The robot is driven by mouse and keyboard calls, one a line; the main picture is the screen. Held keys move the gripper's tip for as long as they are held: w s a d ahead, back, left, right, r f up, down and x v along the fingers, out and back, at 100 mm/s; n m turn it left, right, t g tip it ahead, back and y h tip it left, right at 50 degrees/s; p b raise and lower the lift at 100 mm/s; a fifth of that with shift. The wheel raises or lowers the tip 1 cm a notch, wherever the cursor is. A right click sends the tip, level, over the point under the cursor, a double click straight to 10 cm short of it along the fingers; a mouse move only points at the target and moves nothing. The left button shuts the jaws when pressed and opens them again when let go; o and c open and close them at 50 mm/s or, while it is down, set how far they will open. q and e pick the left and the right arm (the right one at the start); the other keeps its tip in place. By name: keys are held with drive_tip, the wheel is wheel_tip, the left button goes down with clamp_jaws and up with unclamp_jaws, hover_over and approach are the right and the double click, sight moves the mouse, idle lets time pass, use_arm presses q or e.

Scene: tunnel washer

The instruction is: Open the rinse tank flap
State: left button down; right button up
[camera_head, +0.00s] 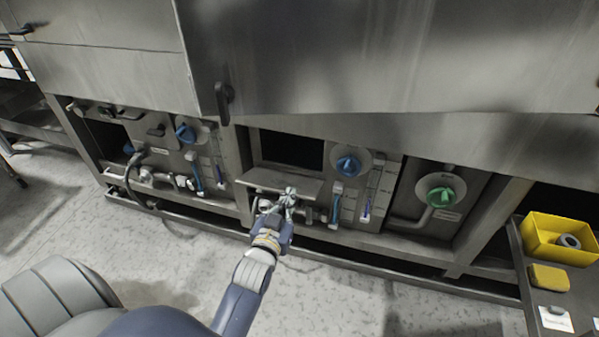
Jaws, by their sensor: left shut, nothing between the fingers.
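The rinse tank flap looks like the grey metal panel (262,179) in the middle bay of the washer. It sticks outward below a dark rectangular opening (290,148), so it appears folded down. My left gripper (288,196) is shut and empty at the panel's front lower edge. The gripper hides part of this edge and the pipework behind it, and I cannot tell whether it touches the panel. My right gripper is not in view.
A blue knob (347,165) and slim gauge tubes (366,206) sit right of the flap. A green knob (440,196) is farther right. A yellow bin (541,236) stands on a side table. A low rail (390,270) runs along the washer's foot.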

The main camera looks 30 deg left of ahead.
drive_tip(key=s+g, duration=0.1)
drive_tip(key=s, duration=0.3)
use_arm(q)
drive_tip(key=b, duration=0.2)
hover_over(299, 191)
drive_tip(key=s+d, duration=0.1)
drive_tip(key=d, duration=0.1)
drive_tip(key=shift+s+a+f+n, duration=0.15)
drive_tip(key=shift+a+f+n, duration=0.15)
drive_tip(key=shift+f, duration=0.1)
drive_tip(key=shift+s+d+f, duration=0.1)
drive_tip(key=shift+s+f, duration=0.25)
drive_tip(key=shift+f, duration=0.3)
drive_tip(key=shift+s+d+f, duration=0.1)
drive_tip(key=shift+s+f, duration=0.2)
drive_tip(key=shift+f, duration=0.3)
drive_tip(key=shift+s+d+f, duration=0.1)
drive_tip(key=shift+s+f, duration=0.25)
drive_tip(key=shift+f, duration=0.15)
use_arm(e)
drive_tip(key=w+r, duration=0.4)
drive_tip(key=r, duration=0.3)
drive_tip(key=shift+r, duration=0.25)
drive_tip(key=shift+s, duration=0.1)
